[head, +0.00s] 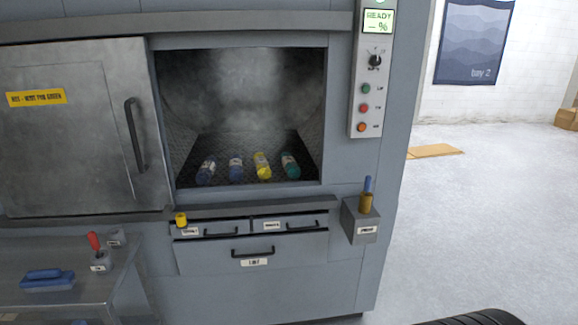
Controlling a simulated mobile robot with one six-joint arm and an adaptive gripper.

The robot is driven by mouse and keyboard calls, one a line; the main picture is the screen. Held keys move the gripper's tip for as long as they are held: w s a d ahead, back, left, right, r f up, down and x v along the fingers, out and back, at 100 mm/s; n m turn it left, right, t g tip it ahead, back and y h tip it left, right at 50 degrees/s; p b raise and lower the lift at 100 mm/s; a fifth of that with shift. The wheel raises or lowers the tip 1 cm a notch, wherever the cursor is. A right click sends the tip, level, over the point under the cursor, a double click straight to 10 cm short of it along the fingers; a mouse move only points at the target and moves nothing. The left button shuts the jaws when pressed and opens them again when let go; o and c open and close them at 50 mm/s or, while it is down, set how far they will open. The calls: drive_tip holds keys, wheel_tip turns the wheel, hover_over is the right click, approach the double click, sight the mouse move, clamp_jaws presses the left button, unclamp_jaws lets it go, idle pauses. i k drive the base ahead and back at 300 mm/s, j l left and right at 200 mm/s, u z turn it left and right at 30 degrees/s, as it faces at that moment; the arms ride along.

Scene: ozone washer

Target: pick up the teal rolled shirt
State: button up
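The teal rolled shirt (291,166) lies on the dark textured floor inside the open chamber of the grey washer (340,220). It is at the right end of a row of rolls, near the chamber's right wall, with a pale band around it. A yellow roll (262,168) lies just left of it, with a small gap between them. Two blue rolls, one mid-row (236,170) and one at the left end (206,172), lie farther left. My gripper is not in view.
The washer's door (80,130) is slid left of the opening. A ledge with a yellow item (181,219) and handled drawers (255,248) sits below. A holder (361,222) juts out at right. A side table (60,300) holds a blue brush. Floor at right is mostly clear.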

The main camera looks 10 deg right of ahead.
sight(291, 168)
drive_tip(key=i+l+u, duration=0.35)
drive_tip(key=i, duration=0.5)
drive_tip(key=i+l+u, duration=0.35)
drive_tip(key=i, duration=0.5)
drive_tip(key=i+l+u, duration=0.35)
drive_tip(key=i+l, duration=0.4)
